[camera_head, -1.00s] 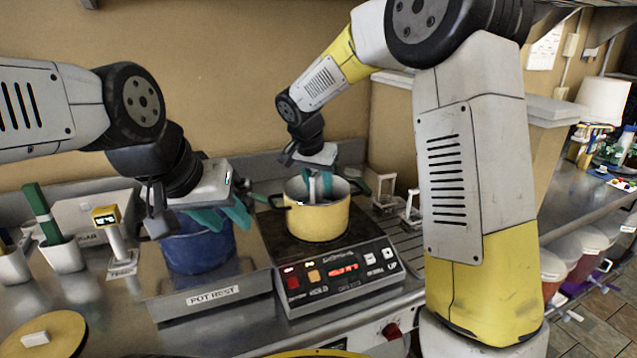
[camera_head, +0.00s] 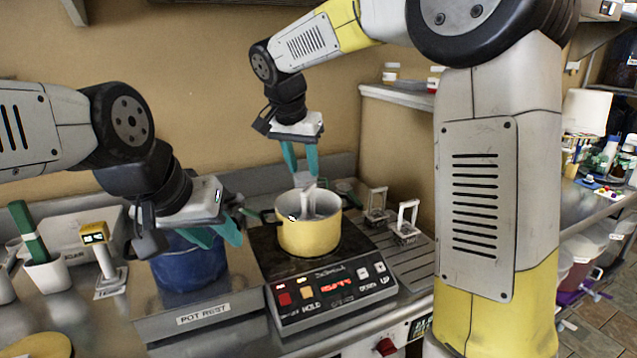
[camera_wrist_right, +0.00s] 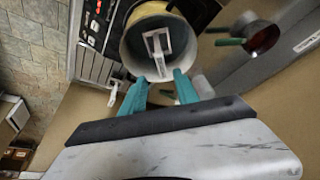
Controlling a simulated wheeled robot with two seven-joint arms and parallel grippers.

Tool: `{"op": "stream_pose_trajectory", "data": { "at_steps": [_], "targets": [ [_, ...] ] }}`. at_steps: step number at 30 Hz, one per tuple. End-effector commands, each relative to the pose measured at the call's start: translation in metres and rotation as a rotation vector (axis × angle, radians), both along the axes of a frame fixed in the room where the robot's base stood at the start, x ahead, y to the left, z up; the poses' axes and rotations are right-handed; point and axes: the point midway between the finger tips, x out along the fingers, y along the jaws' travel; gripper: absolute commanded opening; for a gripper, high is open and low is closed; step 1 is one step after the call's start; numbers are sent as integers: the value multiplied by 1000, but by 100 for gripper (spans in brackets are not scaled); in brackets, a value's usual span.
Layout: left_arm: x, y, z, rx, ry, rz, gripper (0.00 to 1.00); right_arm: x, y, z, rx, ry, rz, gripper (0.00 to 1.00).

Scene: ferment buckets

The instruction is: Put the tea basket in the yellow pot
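The yellow pot (camera_head: 309,238) stands on the hot plate. A white tea basket (camera_head: 308,203) is inside it, with its frame handle rising above the rim; its lower part is hidden. In the right wrist view the basket (camera_wrist_right: 157,52) lies within the pot's round opening. My right gripper (camera_head: 301,166) is open and empty, above the pot and clear of the handle. My left gripper (camera_head: 215,236) is at the blue pot (camera_head: 190,266), its two fingers apart over the rim; whether they touch the pot is unclear.
The hot plate (camera_head: 330,296) has lit red digits and buttons. The blue pot sits on the pot rest (camera_head: 204,317). Two more white frame handles (camera_head: 405,221) stand on the ribbed drainboard (camera_head: 410,262) at right. A green-handled tool stands in a white holder (camera_head: 48,273) at left.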

Motion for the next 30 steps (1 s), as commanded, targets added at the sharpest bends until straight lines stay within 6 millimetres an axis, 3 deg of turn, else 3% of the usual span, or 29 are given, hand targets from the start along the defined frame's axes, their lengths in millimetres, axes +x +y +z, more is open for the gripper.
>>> {"op": "stream_pose_trajectory", "data": {
  "at_steps": [5, 9, 15, 22, 25, 30],
  "targets": [
    [0, 0, 0, 0, 0, 0, 36, -30, -39, 13, 34, 10, 64, 37],
    [0, 0, 0, 0, 0, 0, 36, -75, -82, 17, 77, 9, 167, 37],
    [0, 0, 0, 0, 0, 0, 36, -147, -127, 10, 126, -42, 309, 37],
    [0, 0, 0, 0, 0, 0, 36, -213, -150, -12, 143, -138, 435, 37],
    [0, 0, 0, 0, 0, 0, 36, -229, -153, -20, 138, -170, 468, 37],
    [0, 0, 0, 0, 0, 0, 36, -239, -154, -27, 133, -192, 493, 37]
  ]
}}
